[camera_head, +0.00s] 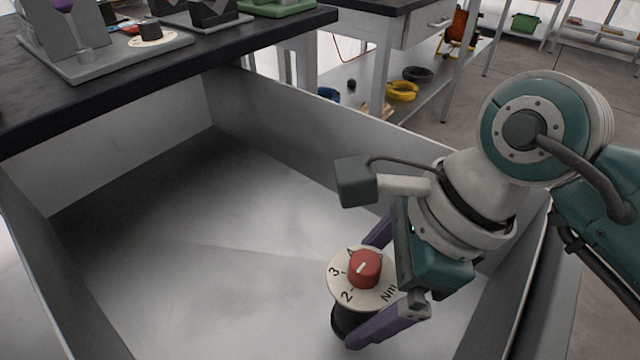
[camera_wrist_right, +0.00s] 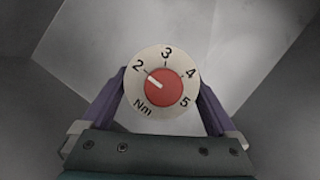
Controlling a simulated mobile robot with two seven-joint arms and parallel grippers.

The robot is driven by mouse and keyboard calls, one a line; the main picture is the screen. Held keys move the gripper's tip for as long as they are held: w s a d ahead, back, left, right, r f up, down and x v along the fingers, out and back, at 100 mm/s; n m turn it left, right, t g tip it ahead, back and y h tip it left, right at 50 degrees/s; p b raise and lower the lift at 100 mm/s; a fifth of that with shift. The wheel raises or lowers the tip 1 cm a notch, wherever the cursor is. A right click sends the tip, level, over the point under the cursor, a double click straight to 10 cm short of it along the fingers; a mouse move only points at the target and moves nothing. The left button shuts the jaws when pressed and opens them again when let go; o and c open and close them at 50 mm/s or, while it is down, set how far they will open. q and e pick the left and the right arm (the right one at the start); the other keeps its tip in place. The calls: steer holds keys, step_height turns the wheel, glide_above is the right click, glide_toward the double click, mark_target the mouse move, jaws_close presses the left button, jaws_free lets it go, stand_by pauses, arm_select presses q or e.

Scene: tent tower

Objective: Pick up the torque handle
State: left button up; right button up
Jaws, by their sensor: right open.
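The torque handle (camera_head: 345,281) has a cream dial with numbers and "Nm", a red knob on top and a black body below. It is upright in the grey metal bin (camera_head: 190,270), in the lower right of the head view. My right gripper (camera_head: 362,290) has its purple fingers open, one on each side of the handle. The right wrist view shows the dial (camera_wrist_right: 149,61) between the fingers, with the knob's white mark near 2. The dial hides the fingertips there, so contact is not clear. My left gripper is not in view.
The bin's walls surround the handle, and the right wall is close to my right arm. A dark workbench (camera_head: 250,28) with fixtures stands behind the bin. The bin floor left of the handle is clear. A shelf (camera_head: 440,95) with yellow rings is further back.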

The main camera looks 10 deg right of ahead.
steer(key=shift+a+f, duration=0.2)
steer(key=shift+f, duration=0.4)
steer(key=shift+w+r, duration=0.1)
jaws_close()
